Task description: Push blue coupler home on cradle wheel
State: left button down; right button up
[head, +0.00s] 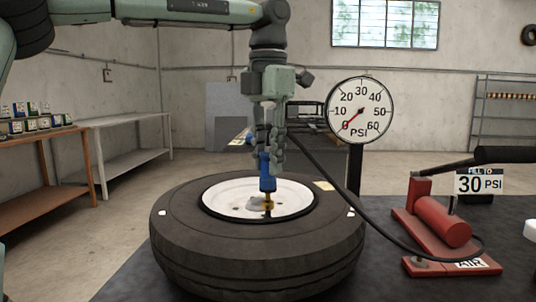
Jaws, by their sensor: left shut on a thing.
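A wheel with a black tyre (260,250) and a white rim (225,197) lies flat on the dark surface in front of me. My left gripper (268,150) points straight down above the rim and is shut on the blue coupler (267,175). The coupler is upright, and a black hose runs from the gripper area down to the right. A brass-coloured piece (267,203) shows directly under the coupler, near the rim's middle. I cannot tell how far the coupler sits over it. My right gripper does not show.
A red foot pump (440,230) with a "30 PSI" sign (480,182) stands at the right, joined to the hose. A round gauge (360,110) on a post behind the wheel reads near 0. Benches (120,125) stand at the left.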

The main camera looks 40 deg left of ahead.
pick_arm(q)
jog(key=shift+f+b, duration=0.4)
jog(key=shift+f, duration=0.45)
jog(key=c, duration=1.2)
grip_release()
notch_tip(320, 180, up, 3)
jog(key=p, duration=0.3)
jog(key=shift+r, duration=2.05)
